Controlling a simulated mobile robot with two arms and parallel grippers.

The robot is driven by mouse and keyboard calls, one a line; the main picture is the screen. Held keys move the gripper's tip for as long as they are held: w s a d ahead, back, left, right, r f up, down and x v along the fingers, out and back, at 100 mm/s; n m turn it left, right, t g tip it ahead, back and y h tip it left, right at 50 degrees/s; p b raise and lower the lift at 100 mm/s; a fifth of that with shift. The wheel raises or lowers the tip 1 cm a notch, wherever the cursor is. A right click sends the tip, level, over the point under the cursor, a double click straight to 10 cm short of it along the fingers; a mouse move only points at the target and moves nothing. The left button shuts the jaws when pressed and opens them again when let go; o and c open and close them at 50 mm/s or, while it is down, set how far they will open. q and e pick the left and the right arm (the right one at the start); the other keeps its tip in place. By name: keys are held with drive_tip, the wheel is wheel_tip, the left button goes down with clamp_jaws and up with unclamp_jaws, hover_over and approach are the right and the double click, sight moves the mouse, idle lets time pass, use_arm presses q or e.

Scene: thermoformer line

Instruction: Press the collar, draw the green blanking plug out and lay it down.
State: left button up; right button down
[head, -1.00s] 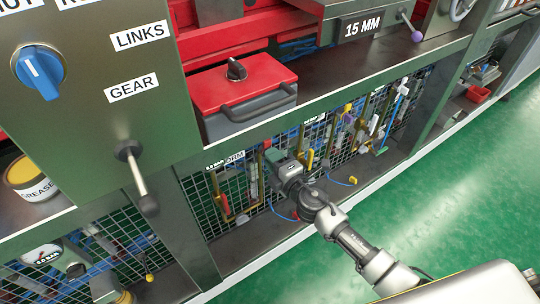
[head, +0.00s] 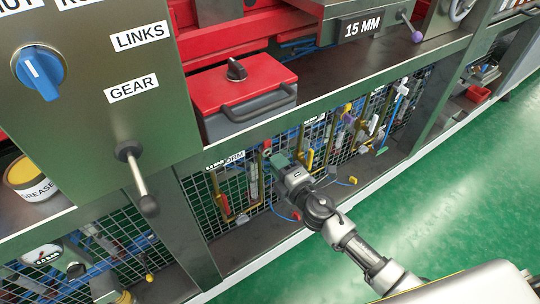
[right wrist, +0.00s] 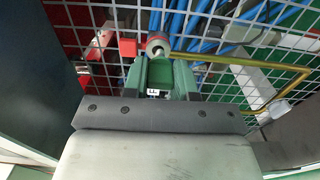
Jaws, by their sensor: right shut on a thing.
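My right gripper (right wrist: 159,74) is shut on a green piece between its fingers, which I take to be the green blanking plug (right wrist: 160,68). A round red and grey ring (right wrist: 157,42), perhaps the collar, shows just beyond the fingertips, in front of the mesh. I cannot tell whether the plug and ring still touch. In the head view, the right gripper (head: 286,166) is low at the mesh front, below the machine's ledge, and its own body hides the plug there. My left gripper is not in view.
Wire mesh (right wrist: 225,60) with blue hoses (right wrist: 185,22) behind it backs the work spot. A brass-coloured pipe (right wrist: 235,62) runs close on the right in the wrist view. A red-lidded box (head: 245,90) stands on the ledge above. The green floor (head: 450,190) is clear.

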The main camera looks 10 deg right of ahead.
drive_tip(key=v, duration=0.2)
drive_tip(key=shift+s+d, duration=0.1)
drive_tip(key=shift+s, duration=0.2)
idle(0.3)
